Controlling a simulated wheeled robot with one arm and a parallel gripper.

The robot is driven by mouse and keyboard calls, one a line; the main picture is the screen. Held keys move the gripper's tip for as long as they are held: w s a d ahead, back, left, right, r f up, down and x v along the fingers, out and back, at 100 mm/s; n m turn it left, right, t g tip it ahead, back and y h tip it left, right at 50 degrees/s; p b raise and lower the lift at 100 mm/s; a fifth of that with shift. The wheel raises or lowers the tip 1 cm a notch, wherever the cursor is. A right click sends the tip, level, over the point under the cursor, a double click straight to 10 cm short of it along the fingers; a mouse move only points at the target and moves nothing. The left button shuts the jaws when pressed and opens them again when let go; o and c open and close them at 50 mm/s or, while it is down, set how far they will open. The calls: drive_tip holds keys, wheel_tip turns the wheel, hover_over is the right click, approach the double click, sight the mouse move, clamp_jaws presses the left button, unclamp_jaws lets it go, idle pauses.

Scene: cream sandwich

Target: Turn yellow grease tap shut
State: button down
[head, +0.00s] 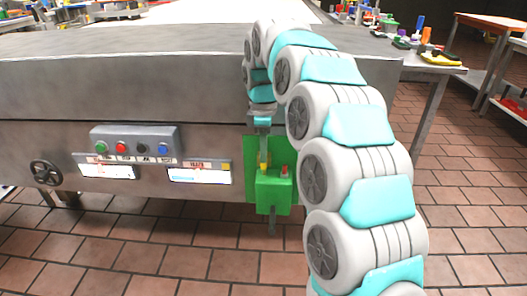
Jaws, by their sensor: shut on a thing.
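The yellow grease tap (264,166) is a small yellow part on the green box (274,195) fixed to the front of the steel machine. My gripper (263,150) comes down from above onto the tap, with its fingers shut around its upper part. The tap's handle is small and mostly hidden by the fingers, so I cannot tell its angle. A red knob (284,171) is on the same green box, just right of the tap.
A control box with coloured buttons (136,146) and a black handwheel (45,173) are to the left on the machine front (60,125). A side table (435,66) with coloured items stands at the right. The tiled floor at lower left is clear.

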idle(0.4)
drive_tip(key=d+y+b, duration=0.1)
drive_tip(key=y+b, duration=0.1)
drive_tip(key=d+f+y+b, duration=0.1)
drive_tip(key=y+b, duration=0.1)
drive_tip(key=y, duration=0.1)
drive_tip(key=d+y+b, duration=0.1)
drive_tip(key=y+b, duration=0.1)
drive_tip(key=shift+d+f+y, duration=0.15)
drive_tip(key=shift+f+y, duration=0.25)
drive_tip(key=f+y+b, duration=0.1)
drive_tip(key=y+b, duration=0.1)
drive_tip(key=b, duration=0.2)
drive_tip(key=d+f+y+b, duration=0.1)
drive_tip(key=y+b, duration=0.2)
drive_tip(key=b, duration=0.1)
drive_tip(key=shift+d, duration=0.2)
drive_tip(key=y+b, duration=0.2)
drive_tip(key=shift+s+d+f+t+b, duration=0.1)
drive_tip(key=shift+d+f+t+b, duration=0.05)
drive_tip(key=shift+f+t+b, duration=0.2)
drive_tip(key=shift+f+y+b, duration=0.1)
drive_tip(key=shift+y+b, duration=0.7)
drive_tip(key=shift+b, duration=0.05)
drive_tip(key=c, duration=1)
unclamp_jaws()
